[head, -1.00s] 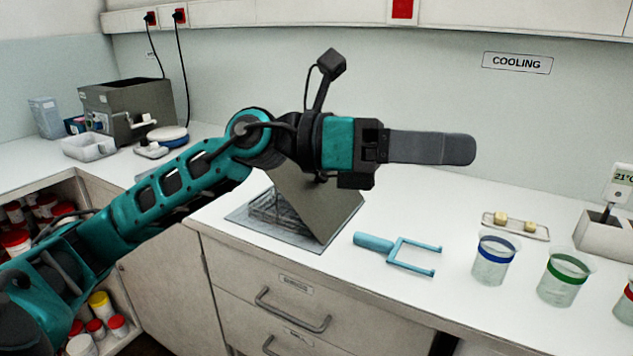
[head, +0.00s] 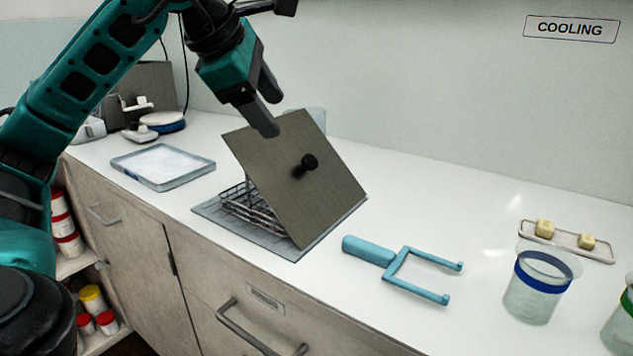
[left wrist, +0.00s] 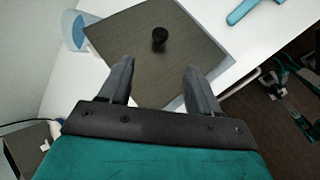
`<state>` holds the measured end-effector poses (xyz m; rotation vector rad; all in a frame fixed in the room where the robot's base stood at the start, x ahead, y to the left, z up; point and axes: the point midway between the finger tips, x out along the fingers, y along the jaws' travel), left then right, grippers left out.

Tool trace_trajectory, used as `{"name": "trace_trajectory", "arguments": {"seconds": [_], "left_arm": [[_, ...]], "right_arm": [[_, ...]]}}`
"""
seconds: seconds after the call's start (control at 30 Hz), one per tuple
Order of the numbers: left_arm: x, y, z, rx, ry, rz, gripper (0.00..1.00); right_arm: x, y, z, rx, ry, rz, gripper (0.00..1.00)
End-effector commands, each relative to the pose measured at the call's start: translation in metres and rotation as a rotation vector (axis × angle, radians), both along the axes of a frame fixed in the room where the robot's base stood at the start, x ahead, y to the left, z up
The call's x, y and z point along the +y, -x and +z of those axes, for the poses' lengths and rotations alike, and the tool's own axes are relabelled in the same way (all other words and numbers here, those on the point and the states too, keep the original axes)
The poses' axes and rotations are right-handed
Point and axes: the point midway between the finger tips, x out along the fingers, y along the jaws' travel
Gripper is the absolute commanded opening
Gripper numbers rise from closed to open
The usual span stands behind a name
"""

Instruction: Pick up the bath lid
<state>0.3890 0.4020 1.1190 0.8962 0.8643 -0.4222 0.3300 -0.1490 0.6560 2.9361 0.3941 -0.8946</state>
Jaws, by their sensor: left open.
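The bath lid (head: 290,175) is a flat grey-brown square plate with a black knob (head: 306,165) on its face. It leans at a slant against a wire rack (head: 252,208) on a grey mat (head: 302,250). My right gripper is not in view.
A blue two-pronged fork tool (head: 370,250) lies right of the lid. A beaker with a blue band (head: 540,289) and a small rack with yellowish cubes (head: 590,253) stand farther right. A shallow tray (head: 162,167) sits to the left. A clear container (head: 312,117) stands partly hidden behind the lid.

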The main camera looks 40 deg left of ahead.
Motion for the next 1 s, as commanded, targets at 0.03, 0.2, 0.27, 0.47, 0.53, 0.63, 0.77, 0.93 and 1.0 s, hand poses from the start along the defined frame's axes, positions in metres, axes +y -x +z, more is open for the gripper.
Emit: {"name": "trace_trajectory", "arguments": {"seconds": [0.03,0.2,0.27,0.47,0.53,0.63,0.77,0.93,1.0], "left_arm": [[0.0,-0.002,-0.007,0.002,0.001,-0.001,0.63],[-0.001,-0.018,-0.03,0.006,0.001,-0.003,0.63],[0.0,-0.025,-0.039,0.004,0.001,-0.003,0.63],[0.0,-0.043,-0.06,0.003,0.002,-0.004,0.63],[0.0,-0.046,-0.063,0.003,0.001,-0.003,0.63],[0.001,-0.048,-0.066,0.002,0.001,-0.002,0.63],[0.0,-0.057,-0.077,0.002,0.004,-0.004,0.63],[0.001,-0.074,-0.098,0.003,0.004,-0.003,0.63],[0.001,-0.078,-0.103,0.003,0.003,-0.003,0.63]], "right_arm": [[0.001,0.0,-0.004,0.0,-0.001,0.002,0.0],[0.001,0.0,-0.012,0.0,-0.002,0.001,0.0],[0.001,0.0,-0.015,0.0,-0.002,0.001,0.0],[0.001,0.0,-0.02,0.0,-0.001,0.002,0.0],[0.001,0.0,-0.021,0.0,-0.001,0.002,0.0],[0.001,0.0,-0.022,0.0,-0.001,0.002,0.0],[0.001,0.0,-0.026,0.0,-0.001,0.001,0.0],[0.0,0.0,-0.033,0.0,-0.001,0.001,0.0],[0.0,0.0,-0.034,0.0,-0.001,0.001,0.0]]}}
